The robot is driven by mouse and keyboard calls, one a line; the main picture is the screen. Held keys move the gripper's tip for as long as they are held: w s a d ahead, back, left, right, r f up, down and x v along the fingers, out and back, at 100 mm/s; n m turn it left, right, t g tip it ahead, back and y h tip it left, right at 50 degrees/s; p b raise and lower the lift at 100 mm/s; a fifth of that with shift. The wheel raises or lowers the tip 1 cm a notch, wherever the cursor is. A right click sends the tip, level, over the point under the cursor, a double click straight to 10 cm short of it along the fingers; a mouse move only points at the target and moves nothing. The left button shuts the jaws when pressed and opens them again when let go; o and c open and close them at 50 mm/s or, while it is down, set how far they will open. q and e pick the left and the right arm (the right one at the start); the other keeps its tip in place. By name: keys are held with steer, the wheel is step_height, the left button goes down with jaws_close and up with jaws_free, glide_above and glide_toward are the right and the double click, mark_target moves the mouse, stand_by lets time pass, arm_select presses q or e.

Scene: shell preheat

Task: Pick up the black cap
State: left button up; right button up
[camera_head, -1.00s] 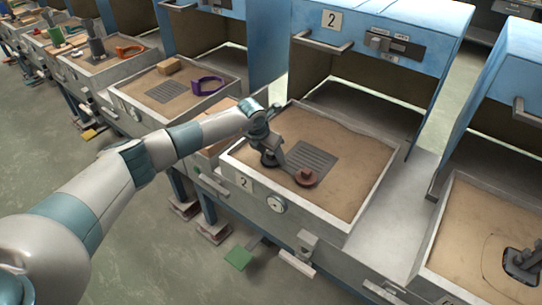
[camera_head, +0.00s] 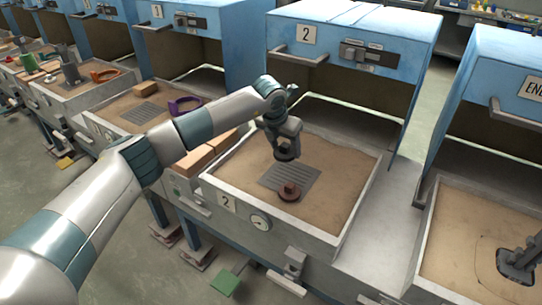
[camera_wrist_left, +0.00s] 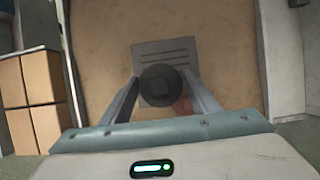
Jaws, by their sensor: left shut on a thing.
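The black cap (camera_head: 287,155) is a dark round piece held between the fingers of my left gripper (camera_head: 286,143), above the sand of tray number 2. In the left wrist view, the cap (camera_wrist_left: 160,84) shows from above between the two fingers (camera_wrist_left: 160,92), in front of the grey grate.
Tray number 2 (camera_head: 345,205) has raised metal walls, with a blue hood (camera_head: 345,45) behind it. Brown blocks (camera_head: 196,160) stand left of it. Sand right of the grate is clear.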

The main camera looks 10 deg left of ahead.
arm_select(q)
steer(key=shift+w+d+r, duration=0.1)
steer(key=shift+d+r, duration=0.25)
steer(key=shift+d, duration=0.25)
steer(key=shift+s+a+m, duration=0.1)
steer(key=shift+s+m, duration=0.5)
steer(key=shift+m, duration=0.1)
steer(key=s+a+m+g, duration=0.3)
steer(key=s+m, duration=0.7)
steer(key=s, duration=0.1)
steer(key=s+a+r+m+g+y, duration=0.1)
steer(key=s+a+m+g, duration=0.2)
steer(key=s+m, duration=0.7)
steer(key=s+a+r+m+g, duration=0.1)
steer(key=s+a+m+g, duration=0.2)
steer(key=s+m, duration=0.7)
steer(key=shift+s+a+m+y, duration=0.15)
steer(key=shift+s+m+y, duration=0.15)
steer(key=shift+s, duration=0.8)
